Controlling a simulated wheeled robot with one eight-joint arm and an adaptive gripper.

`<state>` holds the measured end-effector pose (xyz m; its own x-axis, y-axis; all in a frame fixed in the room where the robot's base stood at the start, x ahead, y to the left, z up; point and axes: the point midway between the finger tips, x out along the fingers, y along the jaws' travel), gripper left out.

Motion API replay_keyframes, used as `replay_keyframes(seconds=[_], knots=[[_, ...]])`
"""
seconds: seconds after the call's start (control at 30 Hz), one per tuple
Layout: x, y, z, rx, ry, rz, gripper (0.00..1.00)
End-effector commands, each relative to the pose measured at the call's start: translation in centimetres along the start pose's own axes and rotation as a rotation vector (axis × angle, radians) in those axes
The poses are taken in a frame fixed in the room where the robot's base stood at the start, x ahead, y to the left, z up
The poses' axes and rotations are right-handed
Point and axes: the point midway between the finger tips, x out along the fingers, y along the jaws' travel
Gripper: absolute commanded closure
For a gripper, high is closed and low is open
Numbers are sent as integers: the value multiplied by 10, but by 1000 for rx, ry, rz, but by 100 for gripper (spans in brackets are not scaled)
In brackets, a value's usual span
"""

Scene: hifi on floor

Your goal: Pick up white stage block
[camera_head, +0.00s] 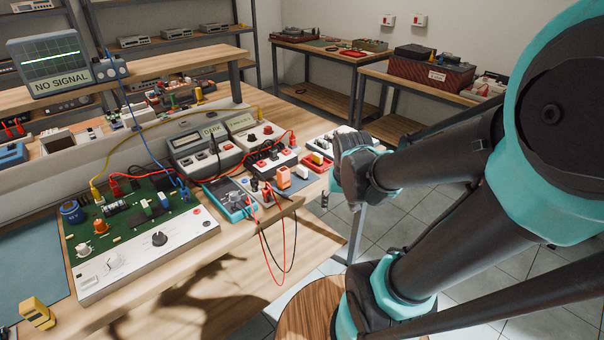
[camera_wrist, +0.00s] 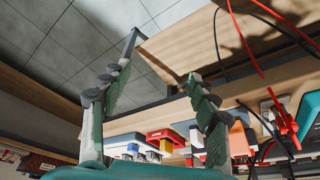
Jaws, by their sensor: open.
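A small white block (camera_head: 302,171), which looks like the white stage block, stands near the right end of the workbench, between an orange block (camera_head: 284,177) and a red-and-yellow one. In the wrist view, a white block (camera_wrist: 196,136) shows beside the right finger, partly covered by it. My gripper (camera_wrist: 158,102) is open, its two green-padded fingers wide apart with nothing held between them. In the head view my wrist hides most of the gripper; only a small dark tip (camera_head: 324,200) shows just off the bench's right edge.
A blue multimeter (camera_head: 231,199) lies left of the blocks, with red and black leads (camera_head: 270,240) hanging over the bench edge. A green circuit board (camera_head: 130,222) lies further left. A white switch panel (camera_head: 345,138) is behind. Tiled floor is open to the right.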

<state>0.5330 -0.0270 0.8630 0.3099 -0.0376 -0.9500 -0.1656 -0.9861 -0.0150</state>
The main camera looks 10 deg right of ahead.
Motion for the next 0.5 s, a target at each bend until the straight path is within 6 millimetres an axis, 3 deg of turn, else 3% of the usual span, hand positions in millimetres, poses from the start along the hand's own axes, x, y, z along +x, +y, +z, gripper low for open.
replay_keyframes(seconds=[0.1, 0.3, 0.5], knots=[[-22, -33, -50, 140, -29, 57, 40], [-62, -96, -117, 414, -17, 174, 40], [-97, -150, -155, 628, 43, 256, 40]])
